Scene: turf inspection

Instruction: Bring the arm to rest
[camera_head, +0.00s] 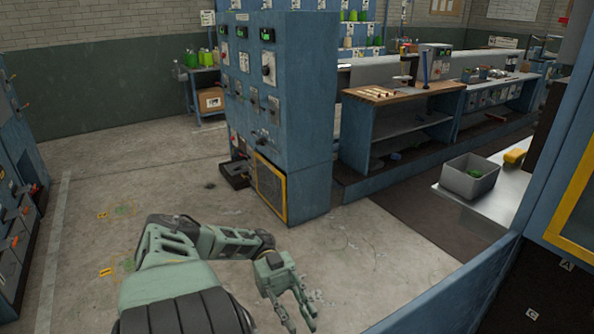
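My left arm (190,245) comes in at the bottom, left of centre, bent at the elbow, in pale green with black joints. Its gripper (302,321) hangs at the end with the fingers pointing down and a gap between them. It is open and nothing shows between the fingers. It is over bare concrete floor and touches nothing that I can see. My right arm and gripper are not in view.
A blue control cabinet (305,120) stands ahead of the arm. A workbench (385,95) is behind it to the right. A grey bin (468,178) sits on a light table at right, beside a blue frame.

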